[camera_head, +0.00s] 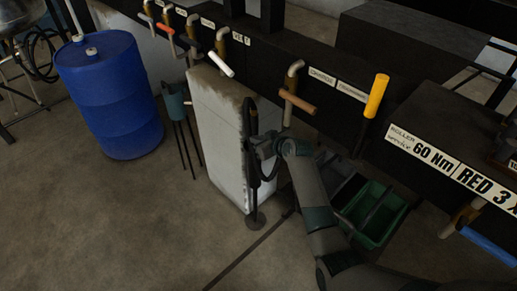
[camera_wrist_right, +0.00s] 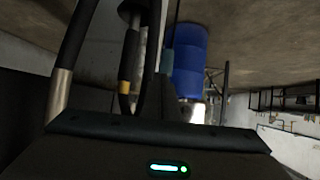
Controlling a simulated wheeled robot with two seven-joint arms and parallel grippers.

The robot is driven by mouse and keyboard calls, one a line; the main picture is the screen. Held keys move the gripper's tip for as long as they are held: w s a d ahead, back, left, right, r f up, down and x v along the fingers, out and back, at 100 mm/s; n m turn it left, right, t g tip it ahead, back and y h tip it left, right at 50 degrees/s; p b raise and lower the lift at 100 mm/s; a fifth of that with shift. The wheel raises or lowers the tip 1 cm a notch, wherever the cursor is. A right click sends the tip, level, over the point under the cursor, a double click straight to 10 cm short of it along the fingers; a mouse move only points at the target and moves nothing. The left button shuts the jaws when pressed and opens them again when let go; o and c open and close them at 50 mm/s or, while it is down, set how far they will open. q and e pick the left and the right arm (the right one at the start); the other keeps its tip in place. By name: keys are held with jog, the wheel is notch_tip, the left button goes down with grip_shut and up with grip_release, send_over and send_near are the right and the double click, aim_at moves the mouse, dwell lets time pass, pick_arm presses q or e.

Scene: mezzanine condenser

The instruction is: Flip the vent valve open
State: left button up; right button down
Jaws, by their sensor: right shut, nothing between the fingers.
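A row of valves with coloured lever handles runs along the dark bench front in the head view. They include a white handle (camera_head: 221,64), a brown handle (camera_head: 297,101) and a yellow handle (camera_head: 376,95) that points up. My left gripper is not in view.
A worn pale block (camera_head: 215,120) stands in front of the bench. A blue drum (camera_head: 110,95) is at the left and also shows in the right wrist view (camera_wrist_right: 189,60). A green crate (camera_head: 372,222) sits on the floor at the right. The floor at lower left is clear.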

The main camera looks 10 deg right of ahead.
jog(key=shift+s+d+f+g, duration=0.1)
jog(key=shift+s+f, duration=0.1)
jog(key=shift+f, duration=0.35)
jog(key=shift+s+d+f+g, duration=0.1)
jog(key=shift+s+f, duration=0.15)
jog(key=shift+f, duration=0.3)
jog(key=shift+s+d+f+g, duration=0.1)
jog(key=shift+s+f, duration=0.1)
jog(key=shift+f, duration=0.35)
